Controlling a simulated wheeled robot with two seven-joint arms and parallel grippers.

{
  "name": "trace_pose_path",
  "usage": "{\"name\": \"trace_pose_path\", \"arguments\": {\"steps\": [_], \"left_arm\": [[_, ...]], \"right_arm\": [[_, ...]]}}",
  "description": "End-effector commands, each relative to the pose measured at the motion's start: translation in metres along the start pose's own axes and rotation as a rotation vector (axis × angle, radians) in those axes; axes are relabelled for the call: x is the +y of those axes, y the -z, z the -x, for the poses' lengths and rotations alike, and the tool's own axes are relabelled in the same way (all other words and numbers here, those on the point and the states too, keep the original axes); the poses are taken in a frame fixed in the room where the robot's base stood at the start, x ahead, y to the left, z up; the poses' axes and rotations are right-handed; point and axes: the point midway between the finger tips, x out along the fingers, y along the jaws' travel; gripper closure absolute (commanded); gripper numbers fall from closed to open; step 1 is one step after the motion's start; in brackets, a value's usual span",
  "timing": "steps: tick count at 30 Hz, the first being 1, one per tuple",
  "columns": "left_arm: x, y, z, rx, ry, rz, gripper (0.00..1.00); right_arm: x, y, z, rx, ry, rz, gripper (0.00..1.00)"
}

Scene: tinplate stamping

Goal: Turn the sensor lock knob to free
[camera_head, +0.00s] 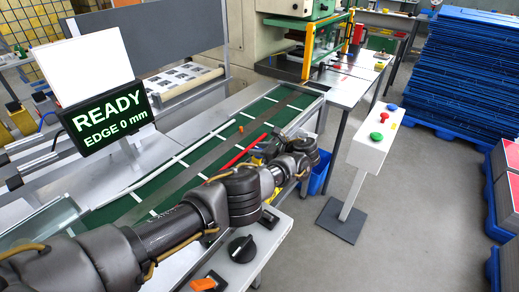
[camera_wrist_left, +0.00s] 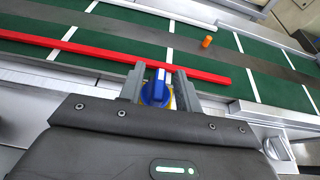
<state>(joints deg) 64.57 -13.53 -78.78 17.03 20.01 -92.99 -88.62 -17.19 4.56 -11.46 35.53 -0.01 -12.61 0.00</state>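A blue knob (camera_wrist_left: 156,90) with a white pointer line sits between the two fingers of my left gripper (camera_wrist_left: 160,88) in the left wrist view. The pointer line runs nearly straight up in that view. A bit of yellow shows beside the knob. The fingers stand on either side of it, and a narrow gap shows at the right finger. I cannot tell if the left finger touches it. In the head view my left gripper (camera_head: 264,150) is at the near edge of the green belt, and the knob is hidden. My right gripper is out of view.
A red bar (camera_wrist_left: 110,57) lies along the green belt (camera_wrist_left: 120,25) just beyond the gripper, with a small orange cylinder (camera_wrist_left: 207,41) farther off. A display (camera_head: 105,118) reads READY, EDGE 0 mm. A black knob (camera_head: 241,249) and a button pedestal (camera_head: 374,138) stand nearby.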

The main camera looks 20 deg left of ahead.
Motion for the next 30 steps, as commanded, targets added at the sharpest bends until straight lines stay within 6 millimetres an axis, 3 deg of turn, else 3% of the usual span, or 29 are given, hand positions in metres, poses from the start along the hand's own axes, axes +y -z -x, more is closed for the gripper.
{"name": "trace_pose_path", "arguments": {"steps": [8,21,30], "left_arm": [[-0.001,-0.002,0.013,0.0,0.003,0.0,0.66],[-0.001,0.001,0.092,0.0,0.003,0.001,0.66],[0.0,0.0,0.109,-0.001,0.0,0.0,0.66]], "right_arm": [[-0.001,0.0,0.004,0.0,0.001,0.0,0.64],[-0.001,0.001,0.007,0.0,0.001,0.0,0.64],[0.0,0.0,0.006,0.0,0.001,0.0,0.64]]}}
